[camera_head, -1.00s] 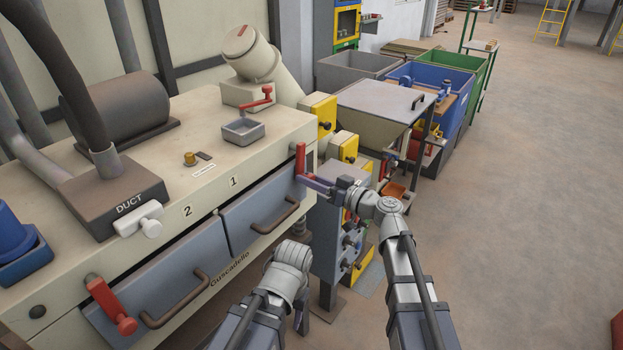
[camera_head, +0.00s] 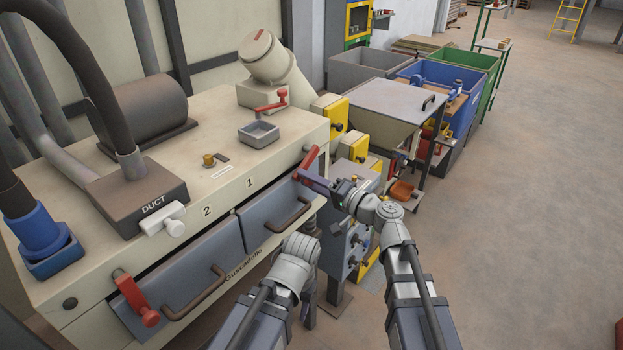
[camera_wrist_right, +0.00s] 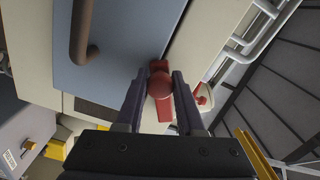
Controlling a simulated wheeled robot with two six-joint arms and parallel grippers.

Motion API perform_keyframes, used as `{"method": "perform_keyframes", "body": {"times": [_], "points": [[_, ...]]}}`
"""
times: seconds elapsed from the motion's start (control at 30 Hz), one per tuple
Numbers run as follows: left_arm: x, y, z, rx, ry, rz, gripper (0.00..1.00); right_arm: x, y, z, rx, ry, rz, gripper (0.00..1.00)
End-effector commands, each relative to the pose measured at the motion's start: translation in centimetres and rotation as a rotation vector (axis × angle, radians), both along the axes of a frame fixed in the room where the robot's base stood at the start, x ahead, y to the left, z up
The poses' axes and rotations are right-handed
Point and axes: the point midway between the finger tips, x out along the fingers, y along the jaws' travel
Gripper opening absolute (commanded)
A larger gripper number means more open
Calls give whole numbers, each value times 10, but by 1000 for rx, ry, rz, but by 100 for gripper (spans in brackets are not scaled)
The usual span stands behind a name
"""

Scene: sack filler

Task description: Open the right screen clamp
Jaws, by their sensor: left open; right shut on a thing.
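The right screen clamp (camera_head: 309,158) is a red lever at the right end of the machine's front, beside screen drawer 1 (camera_head: 282,212). It leans, with its top toward the right. My right gripper (camera_head: 302,177) is shut on its lower end. In the right wrist view the red knob of the clamp (camera_wrist_right: 160,86) sits between the two dark fingers of the right gripper (camera_wrist_right: 160,92). The left clamp (camera_head: 135,297) is another red lever, left of screen drawer 2 (camera_head: 190,278). My left gripper (camera_head: 305,311) is open and empty, low in front of the machine; its fingers are mostly hidden.
A small grey tray (camera_head: 259,134) and a red-handled valve (camera_head: 271,106) are on the machine top. A control panel with yellow boxes (camera_head: 330,112) stands close behind my right gripper. The floor (camera_head: 530,200) at right is clear.

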Motion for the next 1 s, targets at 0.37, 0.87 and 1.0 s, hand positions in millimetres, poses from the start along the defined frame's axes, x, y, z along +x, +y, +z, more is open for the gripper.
{"method": "perform_keyframes", "body": {"times": [0.37, 0.87, 1.0], "points": [[0, 0, 25, 0, 0, 0, 50, -7, 5, 25, 190, 261, -2, 0], [0, 0, 38, 0, 0, 0, 50, -9, 6, 38, 319, 442, 0, 0], [0, 0, 39, 0, 0, 0, 50, -9, 6, 39, 330, 456, 0, 0]]}}
